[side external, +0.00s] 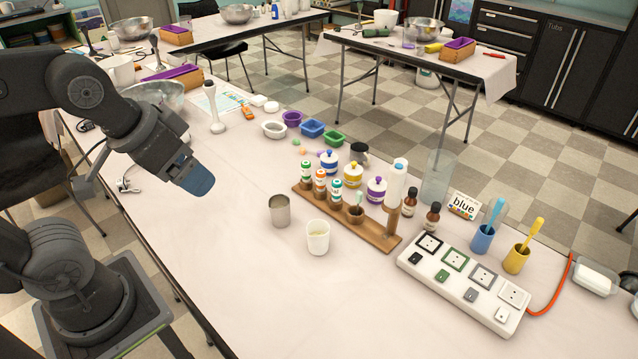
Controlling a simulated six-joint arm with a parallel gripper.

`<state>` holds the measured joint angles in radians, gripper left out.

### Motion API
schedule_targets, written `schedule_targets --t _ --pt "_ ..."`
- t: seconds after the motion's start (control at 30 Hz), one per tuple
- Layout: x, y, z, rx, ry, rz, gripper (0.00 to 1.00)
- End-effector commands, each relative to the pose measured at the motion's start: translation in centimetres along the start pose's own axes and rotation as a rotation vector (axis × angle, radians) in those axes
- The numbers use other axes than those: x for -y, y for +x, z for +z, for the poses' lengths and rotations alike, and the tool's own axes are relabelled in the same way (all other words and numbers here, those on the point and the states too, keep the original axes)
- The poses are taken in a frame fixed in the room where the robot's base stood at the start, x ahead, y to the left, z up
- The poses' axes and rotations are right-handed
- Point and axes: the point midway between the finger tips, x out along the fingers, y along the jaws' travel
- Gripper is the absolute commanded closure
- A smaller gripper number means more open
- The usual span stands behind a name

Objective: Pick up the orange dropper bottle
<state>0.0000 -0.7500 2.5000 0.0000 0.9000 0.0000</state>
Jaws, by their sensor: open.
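The orange dropper bottle (320,185) stands upright on a wooden rack (372,236), in a row between a green-labelled bottle (306,174) and a teal-labelled bottle (336,191). It has a white cap, and its lower part sits at the rack. My gripper (198,183) is to the left of the rack, above the table and well apart from the bottle. It is open, with its blue fingers pointing down and to the right. Nothing shows between the fingers, though the nearer one hides the other.
A metal cup (279,211) and a white cup (318,238) stand in front of the rack. Jars with blue, yellow and purple bands (376,190) stand behind it. A white switch box (465,287) lies at right. The table's left front is clear.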

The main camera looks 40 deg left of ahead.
Motion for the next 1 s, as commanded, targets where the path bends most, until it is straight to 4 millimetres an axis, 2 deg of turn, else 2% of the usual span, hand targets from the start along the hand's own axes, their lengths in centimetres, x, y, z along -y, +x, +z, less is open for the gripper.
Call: schedule_targets --t 0.37,0.6,0.8,0.93,1.0 --pt "0.0 0.0 0.0 0.0 0.0 0.0 0.19" --pt "0.0 0.0 0.0 0.0 0.0 0.0 0.4" --pt "0.0 0.0 0.0 0.0 0.001 0.0 0.4" --pt "0.1 -0.1 -1.2 0.014 0.043 -0.002 0.4" --pt "0.3 -0.1 -2.9 0.033 0.102 -0.004 0.4"
